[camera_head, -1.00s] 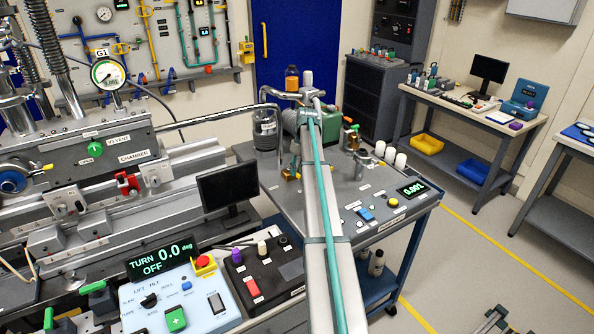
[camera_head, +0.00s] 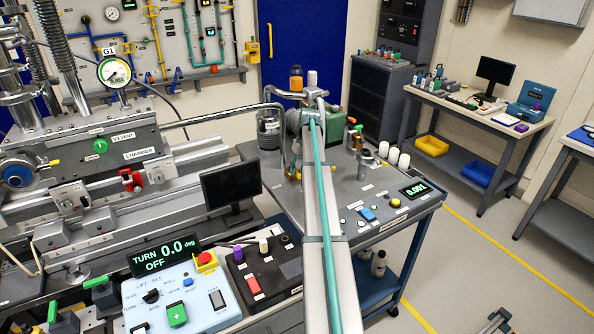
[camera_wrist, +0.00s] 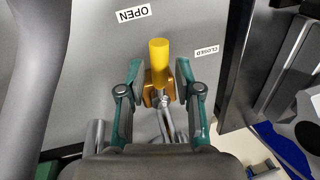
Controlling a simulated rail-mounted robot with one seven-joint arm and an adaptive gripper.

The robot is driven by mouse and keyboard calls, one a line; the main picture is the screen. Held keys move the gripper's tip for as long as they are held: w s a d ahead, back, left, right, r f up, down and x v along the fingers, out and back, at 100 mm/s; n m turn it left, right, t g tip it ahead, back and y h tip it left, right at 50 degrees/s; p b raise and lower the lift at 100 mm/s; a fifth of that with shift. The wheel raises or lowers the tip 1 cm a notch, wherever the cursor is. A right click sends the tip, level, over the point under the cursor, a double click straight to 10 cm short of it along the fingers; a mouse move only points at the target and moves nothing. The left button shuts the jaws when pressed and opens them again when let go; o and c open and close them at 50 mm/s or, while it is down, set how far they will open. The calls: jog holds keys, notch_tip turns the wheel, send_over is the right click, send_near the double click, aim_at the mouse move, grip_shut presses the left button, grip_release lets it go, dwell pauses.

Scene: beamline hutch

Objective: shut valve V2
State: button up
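A valve with a yellow cylindrical handle (camera_wrist: 159,60) and a brass body (camera_wrist: 149,88) is in the middle of the wrist view, on a grey panel. A label OPEN (camera_wrist: 132,13) lies to the upper left of the handle and a label CLOSED (camera_wrist: 206,50) to its right. No V2 marking is readable. My gripper (camera_wrist: 158,70) is open, with one green finger on each side of the handle and brass body. Gaps show between the fingers and the handle. In the head view my arm mostly hides this spot.
A grey bench (camera_head: 272,190) carries a pump panel with buttons and a green readout (camera_head: 415,189). A black monitor (camera_head: 230,183) stands left of my arm. Open floor lies at right.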

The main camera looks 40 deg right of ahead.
jog(key=shift+o, duration=0.2)
notch_tip(320, 180, up, 12)
jog(key=d, duration=0.2)
jog(key=shift+s+f, duration=0.15)
jog(key=shift+s, duration=0.25)
jog(key=shift+d, duration=0.1)
